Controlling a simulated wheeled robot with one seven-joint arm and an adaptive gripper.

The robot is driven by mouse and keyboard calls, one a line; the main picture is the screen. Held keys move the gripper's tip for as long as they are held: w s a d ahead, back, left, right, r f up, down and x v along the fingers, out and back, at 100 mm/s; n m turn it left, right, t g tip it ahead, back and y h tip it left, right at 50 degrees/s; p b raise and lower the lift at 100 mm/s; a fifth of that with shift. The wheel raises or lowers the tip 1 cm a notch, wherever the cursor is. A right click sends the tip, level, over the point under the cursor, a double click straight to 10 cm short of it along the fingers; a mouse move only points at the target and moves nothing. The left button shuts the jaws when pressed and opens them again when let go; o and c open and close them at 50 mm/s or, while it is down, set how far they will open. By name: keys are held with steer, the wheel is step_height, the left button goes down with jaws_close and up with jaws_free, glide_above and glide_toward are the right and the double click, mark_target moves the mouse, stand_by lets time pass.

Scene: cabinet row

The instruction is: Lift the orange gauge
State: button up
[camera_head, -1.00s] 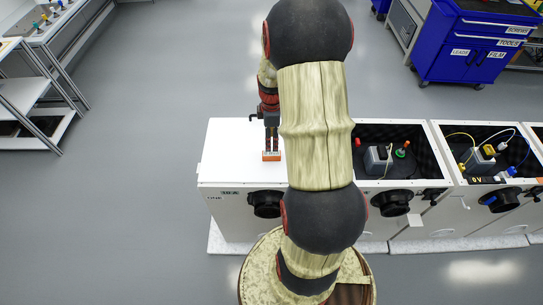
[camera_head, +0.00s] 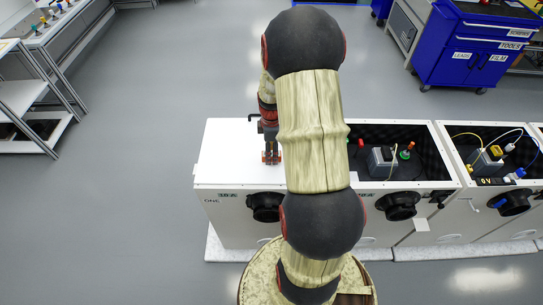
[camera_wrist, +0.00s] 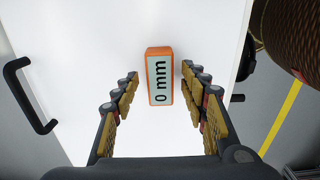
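The orange gauge (camera_wrist: 151,98) is a small block with a pale face reading "0 mm". It lies on the white top of the left cabinet (camera_head: 225,165). In the wrist view my gripper (camera_wrist: 160,74) is open, with one finger on each side of the gauge. A gap shows between each finger and the gauge, wider on the left. In the head view my gripper (camera_head: 271,157) is low over the cabinet top, and its fingers mostly hide the gauge.
A black handle (camera_wrist: 28,95) stands on the cabinet top. To the right, open cabinets hold a grey box (camera_head: 382,159) with knobs and a yellow-topped device (camera_head: 494,153). A blue tool cart (camera_head: 470,55) stands behind. The cabinet top around the gauge is clear.

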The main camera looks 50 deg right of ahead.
jaws_close()
stand_by(1.6)
stand_by(0.3)
step_height(320, 180, up, 8)
steer(key=p, duration=0.6)
steer(key=shift+r, duration=0.1)
